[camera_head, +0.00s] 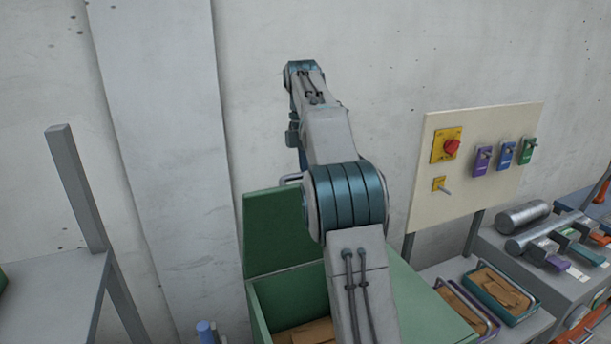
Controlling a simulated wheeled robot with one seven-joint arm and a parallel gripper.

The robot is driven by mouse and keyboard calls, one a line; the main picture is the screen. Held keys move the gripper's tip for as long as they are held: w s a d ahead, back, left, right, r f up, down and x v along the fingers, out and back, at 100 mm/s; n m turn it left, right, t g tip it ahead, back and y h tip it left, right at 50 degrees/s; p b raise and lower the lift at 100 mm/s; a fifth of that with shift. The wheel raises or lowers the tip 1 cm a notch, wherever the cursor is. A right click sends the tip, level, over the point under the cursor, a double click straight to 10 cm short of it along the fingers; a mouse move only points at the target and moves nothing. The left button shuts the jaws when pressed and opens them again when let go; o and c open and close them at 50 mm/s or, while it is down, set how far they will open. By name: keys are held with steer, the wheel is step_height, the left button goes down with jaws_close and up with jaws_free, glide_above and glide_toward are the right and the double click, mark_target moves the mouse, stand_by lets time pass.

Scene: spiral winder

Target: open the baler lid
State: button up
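The baler is a green box standing below the wall, with its right green panel (425,305) showing beside my arm. Its green lid (272,235) stands raised at the back, and the box below is uncovered. Brown cardboard (308,333) shows inside. A silver handle (290,179) shows at the lid's top edge, partly behind my arm. My arm crosses in front of the box and lid and hides much of both. My gripper is hidden behind the arm, so I cannot tell whether it touches the lid.
A cream control panel (475,160) with a red button (451,147) and several coloured switches stands at the right. Trays of cardboard (502,293) sit below it. Metal rolls (523,215) lie on a grey bench at the far right. A grey frame (75,190) stands at the left.

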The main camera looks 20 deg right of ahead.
steer(key=shift+a, duration=0.35)
steer(key=shift+s, duration=0.1)
